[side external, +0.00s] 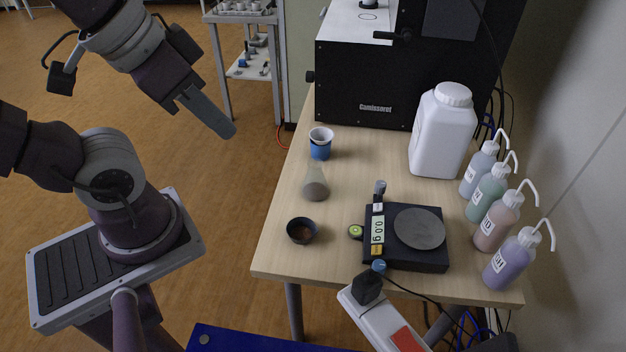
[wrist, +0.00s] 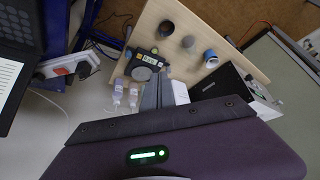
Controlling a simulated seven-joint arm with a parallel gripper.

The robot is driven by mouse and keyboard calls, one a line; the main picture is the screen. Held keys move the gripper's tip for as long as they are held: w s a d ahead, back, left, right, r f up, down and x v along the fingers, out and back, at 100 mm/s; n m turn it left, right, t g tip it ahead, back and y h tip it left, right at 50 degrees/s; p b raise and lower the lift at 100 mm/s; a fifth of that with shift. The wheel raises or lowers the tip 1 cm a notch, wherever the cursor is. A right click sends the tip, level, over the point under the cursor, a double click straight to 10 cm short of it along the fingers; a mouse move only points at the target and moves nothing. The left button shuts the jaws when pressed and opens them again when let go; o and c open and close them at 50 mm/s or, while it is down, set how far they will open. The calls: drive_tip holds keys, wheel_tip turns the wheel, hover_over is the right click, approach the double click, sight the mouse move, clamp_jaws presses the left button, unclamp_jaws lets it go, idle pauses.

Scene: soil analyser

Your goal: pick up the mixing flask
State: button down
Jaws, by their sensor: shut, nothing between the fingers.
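The mixing flask (side external: 315,186) is a small conical flask with dark contents in its lower part. It stands upright near the left side of the wooden table, and it also shows in the wrist view (wrist: 188,42), beyond the fingers. My gripper (side external: 226,130) is shut and empty. It hangs over the floor, up and left of the flask in the side view and well apart from it. Its fingers (wrist: 164,88) also show in the wrist view, pointing toward the table.
A blue cup (side external: 320,150) stands behind the flask and a dark bowl (side external: 301,230) in front. A black scale (side external: 408,258) is to the right. Several wash bottles (side external: 491,192) and a white jug (side external: 442,135) line the right side. A black analyser (side external: 365,85) fills the back.

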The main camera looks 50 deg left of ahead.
drive_tip(key=c, duration=2.2)
unclamp_jaws()
drive_tip(key=c, duration=0.8)
unclamp_jaws()
